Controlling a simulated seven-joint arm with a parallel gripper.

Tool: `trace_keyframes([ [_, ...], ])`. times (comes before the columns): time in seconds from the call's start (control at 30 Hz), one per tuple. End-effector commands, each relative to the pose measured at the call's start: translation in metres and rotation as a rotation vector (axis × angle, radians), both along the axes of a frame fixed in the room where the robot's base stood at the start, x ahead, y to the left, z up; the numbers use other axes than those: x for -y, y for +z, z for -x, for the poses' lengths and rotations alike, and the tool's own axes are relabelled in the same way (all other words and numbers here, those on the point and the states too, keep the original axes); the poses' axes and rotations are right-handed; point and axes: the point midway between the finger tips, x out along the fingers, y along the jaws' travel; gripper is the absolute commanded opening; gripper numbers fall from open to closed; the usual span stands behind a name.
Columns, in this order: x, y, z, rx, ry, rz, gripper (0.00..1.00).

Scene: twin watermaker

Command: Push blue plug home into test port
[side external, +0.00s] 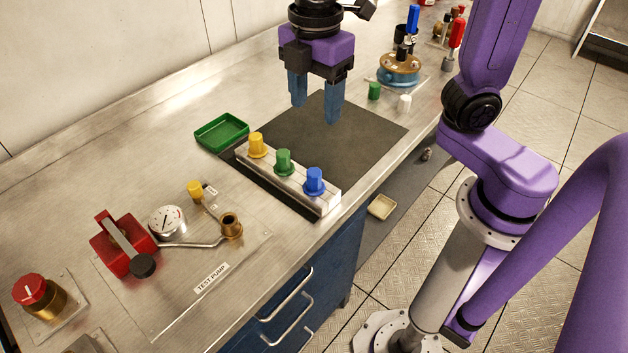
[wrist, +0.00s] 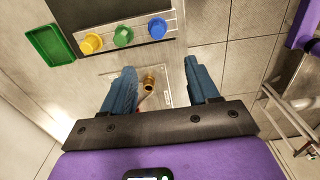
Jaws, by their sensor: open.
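The blue plug (side external: 315,181) stands upright at the right end of a pale rack (side external: 327,205), beside a green plug (side external: 284,161) and a yellow plug (side external: 257,144). It also shows in the wrist view (wrist: 157,28). A brass fitting (side external: 231,226) on the test pump plate looks like the test port; its top opening appears empty. In the wrist view it (wrist: 150,84) shows between my fingers, far below them. My gripper (side external: 316,110) is open and empty, raised above the dark mat, behind the rack and apart from the blue plug.
A green tray (side external: 222,132) lies left of the dark mat (side external: 365,132). A gauge (side external: 167,222), a red block with a black-knobbed lever (side external: 122,245) and a loose yellow piece (side external: 196,189) stand near the port.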

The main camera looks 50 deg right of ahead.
Motion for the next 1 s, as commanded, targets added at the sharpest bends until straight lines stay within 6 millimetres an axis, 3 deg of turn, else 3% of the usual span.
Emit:
trace_keyframes([
  [0.17, 0.0, -0.016, -0.001, -0.004, 0.006, 0.005, 0.6],
  [0.7, 0.0, -0.111, -0.001, -0.004, 0.003, 0.005, 0.6],
  [1.0, 0.001, -0.128, -0.002, -0.002, 0.004, 0.002, 0.6],
])
